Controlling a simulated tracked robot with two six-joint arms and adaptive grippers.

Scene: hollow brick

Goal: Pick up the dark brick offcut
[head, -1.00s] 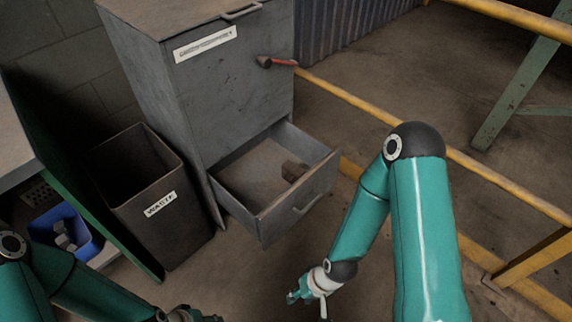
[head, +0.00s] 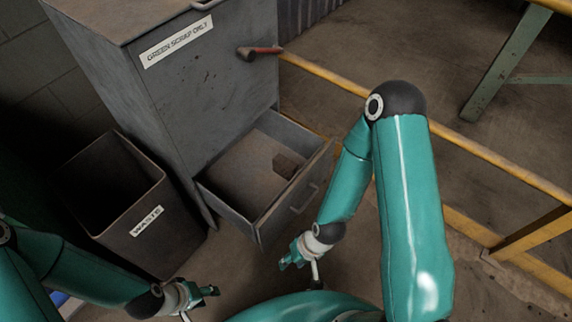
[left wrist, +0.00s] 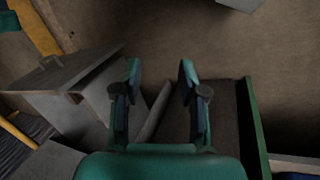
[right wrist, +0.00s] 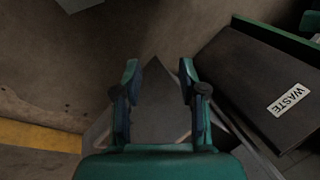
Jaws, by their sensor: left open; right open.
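The dark brick offcut (head: 287,164) lies on the floor of the open drawer (head: 300,200), towards its right back corner in the head view. It is a small brown-grey block. I cannot make it out in either wrist view. My right gripper (head: 298,262) is open and empty, below and in front of the drawer in the picture. My left gripper (head: 208,296) is open and empty, further left and lower, in front of the waste bin. Both show open fingers in their wrist views, left (left wrist: 160,72) and right (right wrist: 158,76), with nothing between them.
A dark WASTE bin (head: 165,245) stands left of the drawer. A yellow rail (head: 480,150) runs along the right. Bare floor lies between.

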